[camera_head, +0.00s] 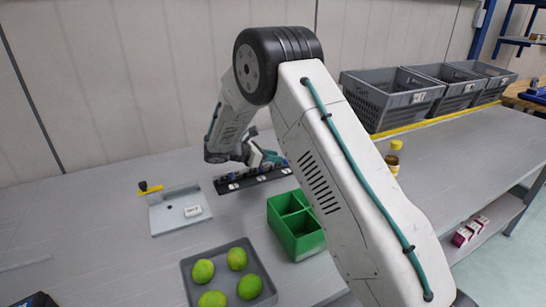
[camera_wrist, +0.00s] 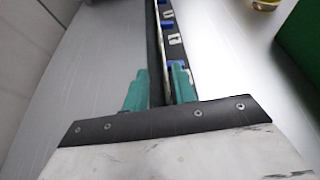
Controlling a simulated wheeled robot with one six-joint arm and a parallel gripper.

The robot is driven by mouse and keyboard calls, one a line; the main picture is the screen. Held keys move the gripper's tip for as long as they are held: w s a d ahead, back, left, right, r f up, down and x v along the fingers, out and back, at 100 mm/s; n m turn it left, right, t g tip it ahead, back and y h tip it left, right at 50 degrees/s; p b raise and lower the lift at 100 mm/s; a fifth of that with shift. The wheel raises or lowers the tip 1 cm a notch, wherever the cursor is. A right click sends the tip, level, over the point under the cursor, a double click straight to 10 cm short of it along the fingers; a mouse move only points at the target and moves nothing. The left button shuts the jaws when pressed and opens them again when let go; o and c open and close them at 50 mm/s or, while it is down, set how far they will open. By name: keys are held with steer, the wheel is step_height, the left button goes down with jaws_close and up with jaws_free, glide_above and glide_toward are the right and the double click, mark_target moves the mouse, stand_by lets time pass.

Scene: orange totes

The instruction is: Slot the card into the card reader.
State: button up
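My gripper (camera_wrist: 159,80) has two teal fingers that stand apart, one on each side of a dark strip in the wrist view. In the head view my gripper (camera_head: 266,158) is low at the back of the bench, over a long black rail (camera_head: 240,184) with white labels and small blue parts. The rail also shows in the wrist view (camera_wrist: 172,52), running away from between the fingers. I cannot make out a separate card in either view. Left of the rail lies a grey plate fixture (camera_head: 163,220) with a white labelled piece and a yellow-and-black handle; I cannot tell which object is the card reader.
A green divided box (camera_head: 284,237) stands in front of the rail. A grey tray (camera_head: 191,269) with several green limes is nearer the front. A yellow-capped bottle (camera_head: 394,153) stands right of my arm. Grey crates (camera_head: 385,110) line the back right. The far left bench is mostly clear.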

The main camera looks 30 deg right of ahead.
steer(key=v, duration=0.8)
steer(key=shift+d, duration=0.1)
steer(key=s+d+r+m+g+y, duration=0.1)
steer(key=s+r+m+y, duration=0.3)
steer(key=s+r, duration=0.55)
steer(key=s+d+r+m+g+y, duration=0.1)
steer(key=s+d+r+m+y, duration=0.3)
steer(key=s, duration=0.9)
steer(key=s+a+r+m+y, duration=0.1)
steer(key=s+a+m, duration=0.1)
steer(key=s, duration=0.4)
steer(key=s+a+r+m+t+y, duration=0.1)
steer(key=s+a+r+m, duration=0.1)
steer(key=s+m, duration=0.2)
steer(key=s, duration=0.3)
steer(key=shift+a, duration=0.25)
steer(key=shift+o, duration=0.5)
steer(key=s+a+f+m+t+y, duration=0.2)
steer(key=s+a+m+y, duration=0.1)
steer(key=s, duration=0.6)
steer(key=shift+s+a+m, duration=0.3)
steer(key=shift+a+m, duration=0.05)
steer(key=shift+m, duration=0.05)
steer(key=shift+o, duration=0.5)
steer(key=shift+s+a+f+y, duration=0.1)
steer(key=shift+s+f+y, duration=0.1)
steer(key=shift+y, duration=0.1)
